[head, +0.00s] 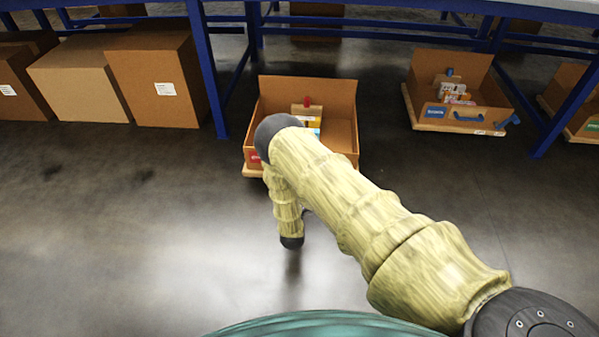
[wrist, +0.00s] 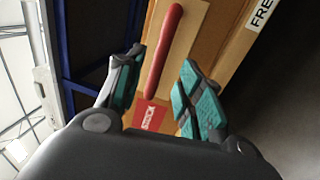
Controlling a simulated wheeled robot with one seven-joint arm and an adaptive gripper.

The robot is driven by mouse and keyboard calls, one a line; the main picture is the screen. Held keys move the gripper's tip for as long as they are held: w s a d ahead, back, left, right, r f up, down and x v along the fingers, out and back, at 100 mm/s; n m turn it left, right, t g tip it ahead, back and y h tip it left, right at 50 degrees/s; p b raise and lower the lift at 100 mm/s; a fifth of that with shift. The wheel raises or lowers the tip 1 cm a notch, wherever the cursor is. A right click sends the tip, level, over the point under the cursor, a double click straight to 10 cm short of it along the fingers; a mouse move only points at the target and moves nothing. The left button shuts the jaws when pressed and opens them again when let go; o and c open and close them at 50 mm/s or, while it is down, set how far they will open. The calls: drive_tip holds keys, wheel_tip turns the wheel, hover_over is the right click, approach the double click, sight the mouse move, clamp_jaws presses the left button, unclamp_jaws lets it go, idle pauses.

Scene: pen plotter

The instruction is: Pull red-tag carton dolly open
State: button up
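The red-tag carton dolly (head: 335,94) is an open brown carton on a low wooden base, beneath the blue-framed table in the head view. Its red tag (head: 256,157) shows at the front left corner. My arm covers much of its front, and my gripper cannot be made out there. In the wrist view, a red bar handle (wrist: 163,50) is on the carton's front, with the red tag (wrist: 152,115) beside its lower end. My gripper (wrist: 161,60) is open, with one finger on each side of the handle in the picture. I see no clear contact.
A blue-tag carton dolly (head: 462,110) with a blue handle stands to the right. A green-tag one (head: 585,120) is partly cut off at the right edge. Closed brown cartons (head: 155,75) stand at left. Blue table legs (head: 207,70) flank the middle bay. The floor in front is clear.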

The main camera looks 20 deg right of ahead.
drive_tip(key=v, duration=0.5)
drive_tip(key=shift+s+a, duration=0.2)
drive_tip(key=shift+s, duration=0.15)
drive_tip(key=shift+f, duration=0.1)
drive_tip(key=s+d+f+m+g+y, duration=0.1)
drive_tip(key=s+f+m+g+y, duration=0.15)
drive_tip(key=s, duration=0.35)
drive_tip(key=s+f+m+g+y, duration=0.1)
drive_tip(key=s+m+g, duration=0.1)
drive_tip(key=s+g, duration=0.35)
drive_tip(key=s+d+f+m+g+y, duration=0.1)
drive_tip(key=s+f+m+g+y, duration=0.15)
drive_tip(key=s, duration=0.45)
drive_tip(key=s+a+r+m+g+y+p, duration=0.1)
drive_tip(key=s+a+r+m+g+y, duration=0.2)
drive_tip(key=s, duration=1)
drive_tip(key=s+a+r+m+g, duration=0.3)
drive_tip(key=s+r+g, duration=0.25)
drive_tip(key=s, duration=0.75)
wheel_tip(320, 180, up, 37)
drive_tip(key=p, duration=3.7)
drive_tip(key=shift+d+r+t, duration=0.2)
drive_tip(key=shift+r+t, duration=0.05)
drive_tip(key=shift+t, duration=0.15)
